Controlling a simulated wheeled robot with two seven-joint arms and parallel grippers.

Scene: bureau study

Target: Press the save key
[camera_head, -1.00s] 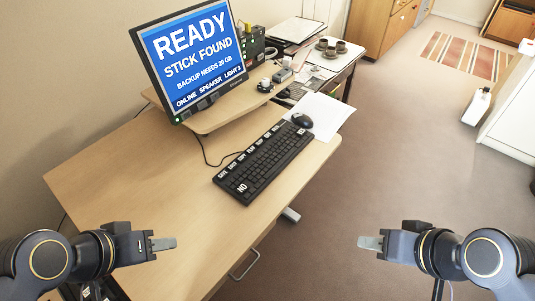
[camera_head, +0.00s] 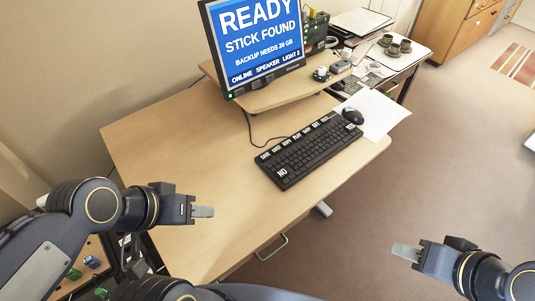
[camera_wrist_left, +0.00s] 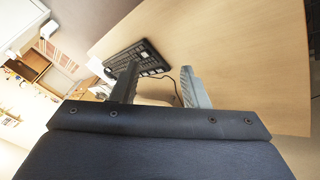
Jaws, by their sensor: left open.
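A black keyboard (camera_head: 308,150) lies on the wooden desk (camera_head: 190,130), its top row carrying white-labelled keys and a white NO key at its near left corner. The save key (camera_head: 264,157) appears to be the leftmost label of that row; the lettering is small. My left gripper (camera_head: 203,212) is over the desk's front left part, left of and nearer than the keyboard, apart from it. In the left wrist view its two fingers stand apart with nothing between them, and the keyboard (camera_wrist_left: 140,60) shows beyond. My right gripper (camera_head: 405,252) is over the floor, right of the desk; its finger gap is unclear.
A monitor (camera_head: 262,45) reading READY, STICK FOUND stands on a raised shelf (camera_head: 270,95) behind the keyboard. A mouse (camera_head: 352,116) and white paper (camera_head: 385,112) lie right of it. A side table with cups (camera_head: 395,46) stands behind. The desk's left part is clear.

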